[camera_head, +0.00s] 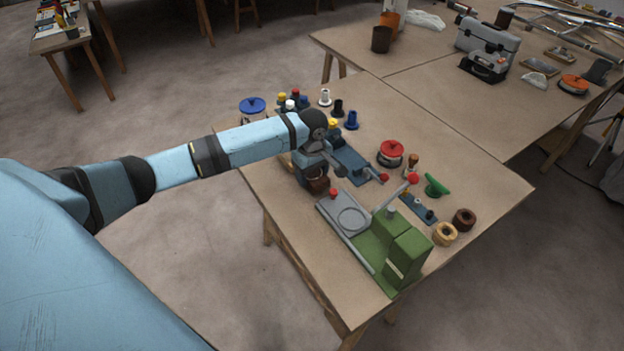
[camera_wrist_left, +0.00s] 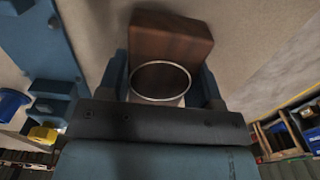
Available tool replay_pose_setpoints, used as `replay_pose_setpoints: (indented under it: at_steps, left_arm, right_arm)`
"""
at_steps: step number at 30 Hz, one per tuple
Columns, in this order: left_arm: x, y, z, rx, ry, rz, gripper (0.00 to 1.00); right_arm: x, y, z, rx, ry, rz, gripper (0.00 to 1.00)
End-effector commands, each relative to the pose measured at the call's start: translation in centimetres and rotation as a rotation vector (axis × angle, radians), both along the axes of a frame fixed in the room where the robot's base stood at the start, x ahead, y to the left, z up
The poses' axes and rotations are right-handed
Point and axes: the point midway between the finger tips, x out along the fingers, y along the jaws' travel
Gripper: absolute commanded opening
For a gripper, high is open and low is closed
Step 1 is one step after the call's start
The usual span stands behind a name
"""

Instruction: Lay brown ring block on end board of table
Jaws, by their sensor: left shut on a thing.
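My left gripper (camera_head: 312,176) is shut on the brown ring block (camera_head: 319,185), near the left edge of the near table (camera_head: 290,222). In the left wrist view the brown ring block (camera_wrist_left: 170,40) sits between the two blue fingers of the gripper (camera_wrist_left: 165,88). A thin pale metal ring shows at its gripper-side end. In the head view my gripper hides most of the block, and I cannot tell whether it touches the tabletop. My right gripper is not in view.
A green and grey machine (camera_head: 385,245) stands close on the near side. A blue tool (camera_head: 352,163) lies just right of the gripper. Dark brown (camera_head: 464,221) and tan (camera_head: 445,234) rings, a red reel (camera_head: 391,152) and several spools stand farther off. The left table strip is bare.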

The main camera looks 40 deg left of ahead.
Motion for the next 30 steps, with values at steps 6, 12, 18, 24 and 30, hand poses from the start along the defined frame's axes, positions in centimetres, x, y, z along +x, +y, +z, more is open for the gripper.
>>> replay_pose_setpoints:
  at_steps: [6,12,18,24,30]
  left_arm:
    - [0.0,0.0,-2.4,0.0,0.0,0.001,0.34]
    - [0.0,0.0,-2.3,0.0,0.0,0.0,0.34]
    - [0.0,0.0,-2.6,0.0,0.0,0.0,0.8]
    - [0.0,0.0,-2.6,0.0,0.0,0.0,0.85]
    - [0.1,0.0,-1.8,0.0,-0.002,0.0,0.85]
  right_arm:
    - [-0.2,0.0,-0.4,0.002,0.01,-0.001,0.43]
    - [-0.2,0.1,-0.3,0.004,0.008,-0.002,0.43]
    - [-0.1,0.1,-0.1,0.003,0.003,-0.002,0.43]
    - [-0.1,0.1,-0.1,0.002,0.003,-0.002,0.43]
    - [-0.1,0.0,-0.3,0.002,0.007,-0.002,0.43]
